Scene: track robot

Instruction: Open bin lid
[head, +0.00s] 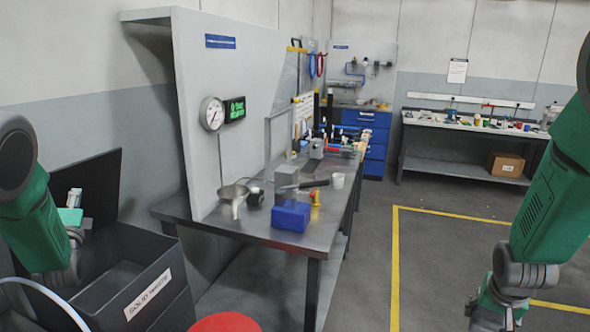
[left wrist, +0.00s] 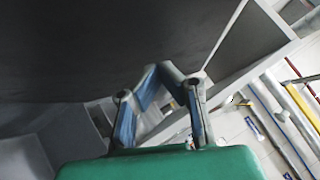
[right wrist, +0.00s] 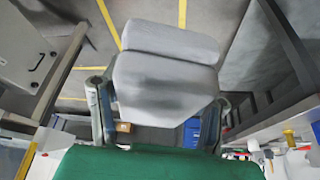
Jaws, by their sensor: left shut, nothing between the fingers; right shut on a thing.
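The dark bin (head: 165,262) stands at the lower left of the head view, with a "SOLID WASTE" label on its front. Its dark lid (head: 105,165) stands raised behind it, and the inside of the bin shows. My left gripper (head: 74,196) is in front of the lid, above the bin's left part. In the left wrist view the gripper (left wrist: 155,70) is shut and empty, close to a dark panel that looks like the lid. My right gripper (right wrist: 158,100) is shut on a light grey rounded object (right wrist: 165,50). Its fingers are out of the head view.
A metal workbench (head: 270,235) stands right of the bin, with a blue box (head: 291,215), a funnel and tools on it. A red round object (head: 225,322) is at the bottom edge. The yellow-marked floor (head: 450,245) between the bench and my right arm is clear.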

